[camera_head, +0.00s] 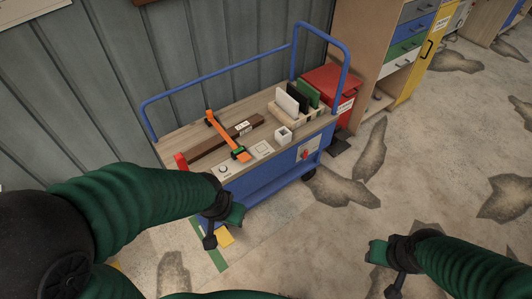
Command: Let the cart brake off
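The blue cart (262,187) with a wooden top stands against the grey wall. A small red lever or knob (305,154) sits by a white plate on its front side. A red upright part (181,161) stands at its left end. I cannot tell for sure which is the brake. My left gripper (224,227) is in front of the cart's left front corner and hides part of it. My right gripper (384,270) is over the floor at the lower right, away from the cart. Both look empty, but their finger gaps are unclear.
On the cart top lie an orange clamp (228,136), a brown bar (208,149), a rack of upright plates (297,106) and a small white box (283,135). A red bin (330,88) and a drawer cabinet (401,50) stand to the right. The cracked floor in front is clear.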

